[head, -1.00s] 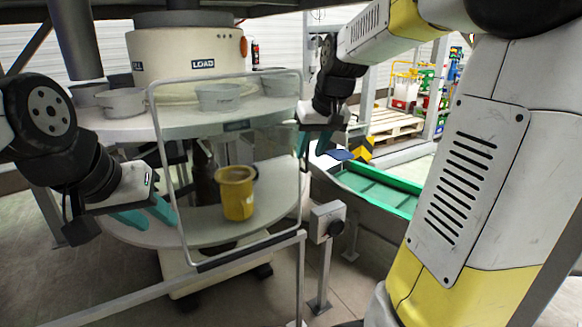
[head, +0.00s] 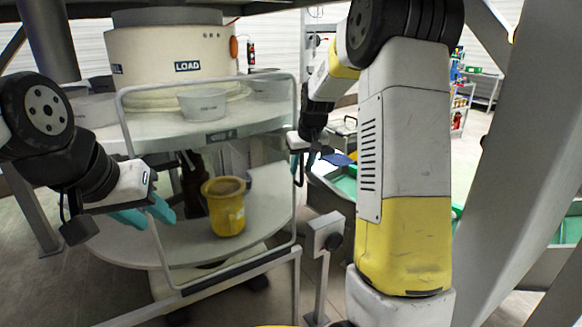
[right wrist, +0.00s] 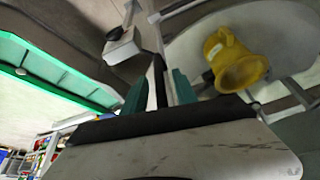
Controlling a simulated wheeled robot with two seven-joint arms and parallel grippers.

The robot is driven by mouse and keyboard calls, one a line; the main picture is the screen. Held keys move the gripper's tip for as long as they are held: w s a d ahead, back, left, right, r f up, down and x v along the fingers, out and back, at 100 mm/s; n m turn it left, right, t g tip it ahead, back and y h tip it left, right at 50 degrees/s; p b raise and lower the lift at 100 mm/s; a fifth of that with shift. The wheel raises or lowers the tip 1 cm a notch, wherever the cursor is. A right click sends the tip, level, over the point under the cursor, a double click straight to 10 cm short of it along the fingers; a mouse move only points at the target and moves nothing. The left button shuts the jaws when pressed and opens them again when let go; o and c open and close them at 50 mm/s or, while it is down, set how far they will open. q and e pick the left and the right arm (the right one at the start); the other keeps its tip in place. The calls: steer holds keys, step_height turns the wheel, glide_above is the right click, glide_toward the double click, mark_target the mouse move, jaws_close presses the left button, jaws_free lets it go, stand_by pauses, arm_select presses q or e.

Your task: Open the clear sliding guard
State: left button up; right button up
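The clear sliding guard (head: 293,120) is a see-through panel in a pale rounded frame, standing in front of the round machine. It covers the front of the lower shelf, and a yellow pot (head: 226,208) shows through it. My right gripper (head: 302,163) is at the guard's right edge. Its teal fingers stand on either side of a dark upright bar (right wrist: 158,78), seen in the right wrist view; whether they press on it I cannot tell. My left gripper (head: 147,215) is open and empty by the guard's left edge.
A post with a grey box and dark knob (head: 325,235) stands just right of the guard. A pale rail (head: 225,280) runs under it. A green-lined conveyor (head: 343,183) lies behind my right arm.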

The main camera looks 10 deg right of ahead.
steer(key=shift+f, duration=0.1)
jaws_close()
stand_by(1.4)
